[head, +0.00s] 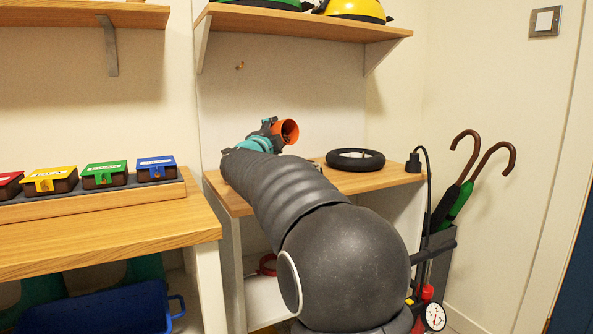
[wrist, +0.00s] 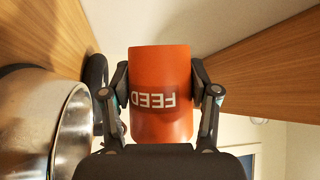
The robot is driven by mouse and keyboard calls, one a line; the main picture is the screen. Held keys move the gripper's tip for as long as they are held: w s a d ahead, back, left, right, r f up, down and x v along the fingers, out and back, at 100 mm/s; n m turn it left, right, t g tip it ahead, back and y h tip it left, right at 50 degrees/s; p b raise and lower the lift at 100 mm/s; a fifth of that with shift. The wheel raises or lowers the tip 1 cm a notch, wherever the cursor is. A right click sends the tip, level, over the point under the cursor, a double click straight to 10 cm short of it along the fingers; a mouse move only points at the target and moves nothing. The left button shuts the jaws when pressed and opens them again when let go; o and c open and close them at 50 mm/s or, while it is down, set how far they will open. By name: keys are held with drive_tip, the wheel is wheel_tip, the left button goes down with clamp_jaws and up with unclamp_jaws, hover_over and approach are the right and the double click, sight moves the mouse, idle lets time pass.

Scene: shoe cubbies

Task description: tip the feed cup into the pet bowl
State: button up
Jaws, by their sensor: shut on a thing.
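The orange feed cup (wrist: 160,65) is held between the two fingers of my gripper (wrist: 161,85). White FEED lettering shows upside down on its side in the wrist view. In the head view the cup (head: 290,128) is raised above the wooden bench and tipped, its open mouth turned to the right and toward the camera. My gripper (head: 267,130) is on its left side. The shiny metal pet bowl (wrist: 72,135) is at the left of the wrist view, apart from the cup. In the head view the bowl is hidden, apparently behind my arm.
A black ring (head: 355,152) lies on the bench (head: 385,180). Colored boxes (head: 105,175) line the left counter. Umbrellas (head: 480,165) stand at the right. A shelf (head: 300,22) with helmets (head: 355,9) hangs above. The wall behind the cup is bare except for a small hook.

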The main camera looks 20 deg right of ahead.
sight(276, 129)
drive_tip(key=shift+f+m+b, duration=0.2)
drive_tip(key=shift+m+b, duration=0.2)
drive_tip(key=shift+b, duration=0.3)
drive_tip(key=shift+s+f+m+h, duration=0.1)
drive_tip(key=shift+m+h, duration=0.4)
drive_tip(key=shift+s+d+r+m+h, duration=0.15)
drive_tip(key=shift+r+m+h, duration=0.1)
drive_tip(key=shift+r+m, duration=0.3)
drive_tip(key=shift+s+r+m+h, duration=0.1)
drive_tip(key=shift+r+m+h, duration=0.15)
drive_tip(key=shift+r+m, duration=0.3)
drive_tip(key=shift+s+d+r+m+g+h, duration=0.1)
drive_tip(key=shift+s+r+m+h, duration=0.1)
drive_tip(key=shift+m+h, duration=0.4)
drive_tip(key=shift+s+d+r+m+g+h, duration=0.1)
drive_tip(key=shift+s+r+m+h, duration=0.15)
drive_tip(key=shift+m, duration=0.7)
drive_tip(key=shift+s+d+r+m+g+h, duration=0.1)
drive_tip(key=shift+s+r+m+h, duration=0.1)
drive_tip(key=shift+m+h, duration=0.4)
idle(1.0)
